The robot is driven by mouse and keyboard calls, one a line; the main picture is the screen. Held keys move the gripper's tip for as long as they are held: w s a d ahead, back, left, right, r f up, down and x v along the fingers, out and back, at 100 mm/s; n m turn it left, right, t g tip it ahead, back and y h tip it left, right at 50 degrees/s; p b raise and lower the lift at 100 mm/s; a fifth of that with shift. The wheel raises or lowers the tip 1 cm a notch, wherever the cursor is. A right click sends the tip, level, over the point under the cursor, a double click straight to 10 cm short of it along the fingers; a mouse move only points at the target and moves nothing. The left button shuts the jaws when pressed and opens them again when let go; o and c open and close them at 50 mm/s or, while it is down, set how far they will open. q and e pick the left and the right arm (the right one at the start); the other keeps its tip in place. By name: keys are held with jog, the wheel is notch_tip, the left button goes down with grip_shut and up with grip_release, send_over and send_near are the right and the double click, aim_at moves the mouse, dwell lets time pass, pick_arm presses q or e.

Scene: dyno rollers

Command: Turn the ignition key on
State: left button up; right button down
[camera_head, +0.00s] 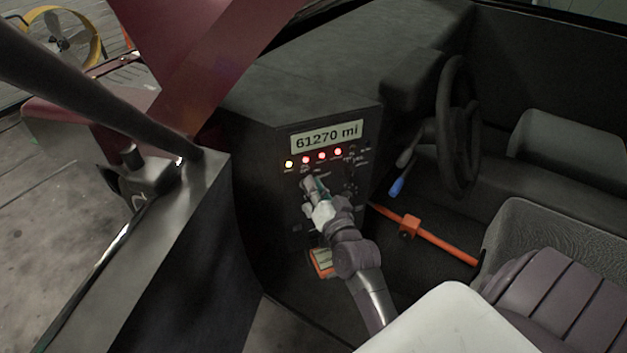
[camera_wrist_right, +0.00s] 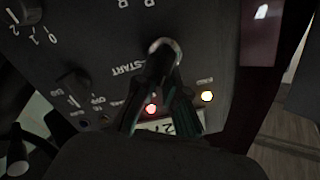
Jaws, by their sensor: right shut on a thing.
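My right gripper (camera_head: 311,186) reaches up to the left part of the dark dashboard panel (camera_head: 290,215), just below its row of lamps. In the right wrist view the two fingers of my right gripper (camera_wrist_right: 160,82) close on the ignition key (camera_wrist_right: 165,46), at a round metal-rimmed switch beside the START lettering. The fingers cover much of the key, and its exact turn angle cannot be told. In the head view the key is hidden behind the gripper. The display (camera_head: 326,137) reads 61270 mi; one pale yellow lamp (camera_head: 289,164) and three red lamps (camera_head: 321,155) are lit. My left gripper is not in view.
Other rotary knobs (camera_wrist_right: 75,85) sit near the key. A steering wheel (camera_head: 457,125) and a blue-tipped lever (camera_head: 396,187) stand to the right. An orange bar (camera_head: 430,238) crosses below. The open door (camera_head: 200,250) is at left, a seat (camera_head: 545,290) at lower right.

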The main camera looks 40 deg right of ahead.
jog(key=shift+d+m+p, duration=0.15)
jog(key=shift+m+p, duration=0.25)
jog(key=shift+m, duration=0.5)
jog(key=c, duration=1.2)
grip_release()
jog(key=shift+f, duration=0.1)
jog(key=shift+c, duration=0.2)
jog(key=v, duration=1.2)
